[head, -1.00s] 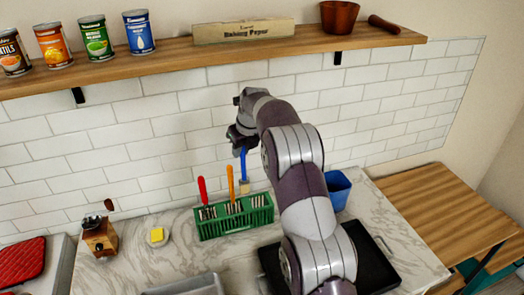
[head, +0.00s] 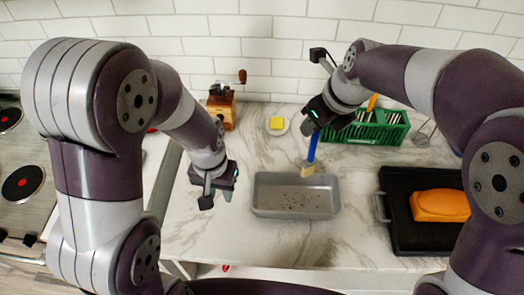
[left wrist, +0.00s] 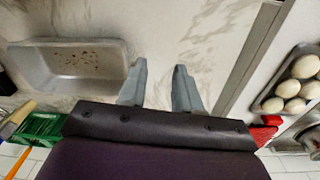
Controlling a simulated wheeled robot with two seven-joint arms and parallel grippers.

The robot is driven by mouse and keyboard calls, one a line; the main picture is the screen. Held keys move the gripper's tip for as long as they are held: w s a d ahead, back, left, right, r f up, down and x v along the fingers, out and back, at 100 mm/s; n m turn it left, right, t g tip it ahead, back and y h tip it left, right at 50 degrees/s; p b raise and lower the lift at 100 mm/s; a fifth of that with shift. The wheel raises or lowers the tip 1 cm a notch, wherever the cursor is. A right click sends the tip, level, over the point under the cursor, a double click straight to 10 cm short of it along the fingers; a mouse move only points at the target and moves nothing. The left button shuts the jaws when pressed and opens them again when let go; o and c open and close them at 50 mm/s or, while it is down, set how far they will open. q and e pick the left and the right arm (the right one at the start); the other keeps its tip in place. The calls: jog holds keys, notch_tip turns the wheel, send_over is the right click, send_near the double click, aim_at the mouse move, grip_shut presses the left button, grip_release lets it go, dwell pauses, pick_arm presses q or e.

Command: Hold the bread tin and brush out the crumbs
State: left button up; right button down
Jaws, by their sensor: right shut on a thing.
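The grey bread tin (head: 298,213) stands on the marble counter with dark crumbs (head: 302,197) on its floor; it also shows in the left wrist view (left wrist: 98,88). My right gripper (head: 318,122) is shut on the blue handle of a brush (head: 311,152). The brush's pale bristles point down, close to the tin's back rim; I cannot tell whether they touch. My left gripper (head: 216,190) is to the left of the tin, apart from it. Its two fingers (left wrist: 160,88) are open with nothing between them.
A green rack (head: 368,133) stands behind on the right. A black tray (head: 405,235) with an orange loaf (head: 440,205) is right of the tin. Eggs (left wrist: 292,88) show in the left wrist view.

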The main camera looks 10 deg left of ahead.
pick_arm(q)
send_near(255, 189)
jog(key=s+a, duration=0.2)
jog(key=a, duration=0.1)
jog(key=w+d+n+h, duration=0.1)
jog(key=w+d, duration=0.1)
jog(key=w, duration=0.2)
jog(key=shift+n, duration=0.3)
jog(key=f, duration=0.7)
jog(key=d+f, duration=0.1)
jog(key=f, duration=0.3)
jog(key=shift+s, duration=0.35)
jog(key=shift+s+f, duration=0.15)
jog(key=shift+f, duration=0.15)
grip_shut()
jog(key=shift+c, duration=0.4)
grip_release()
